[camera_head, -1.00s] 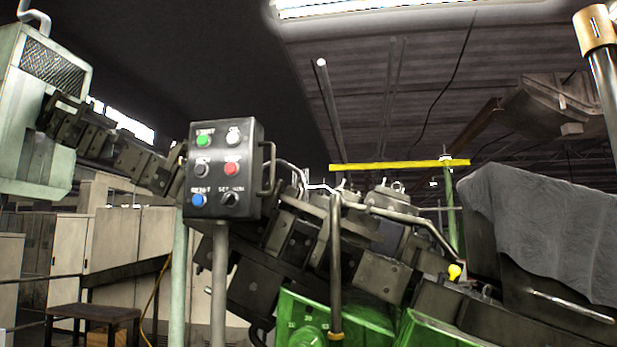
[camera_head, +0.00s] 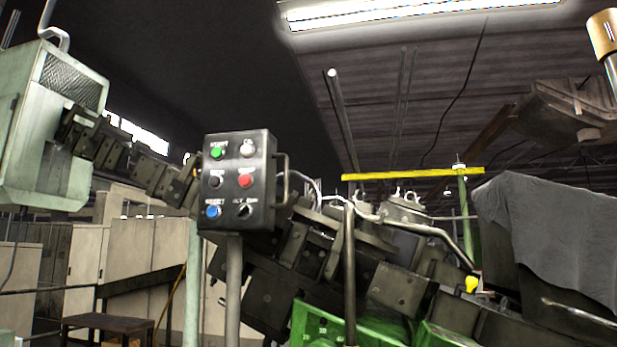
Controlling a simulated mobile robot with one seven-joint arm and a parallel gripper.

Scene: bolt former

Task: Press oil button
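A dark control box (camera_head: 262,185) stands on a grey post left of the middle in the head view. Its face carries a green button (camera_head: 216,152), a white button (camera_head: 247,148), a black button (camera_head: 214,181), a red button (camera_head: 245,181), a blue button (camera_head: 212,212) and a black selector knob (camera_head: 243,211). The labels are too small to read surely, so I cannot tell which one is the oil button. My gripper is not in view.
A large dark machine with a green base (camera_head: 375,328) fills the area right of the box. A grey cloth (camera_head: 565,235) drapes over its right part. A pale green cabinet (camera_head: 50,130) stands at the left. A low dark table (camera_head: 107,322) is at the lower left.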

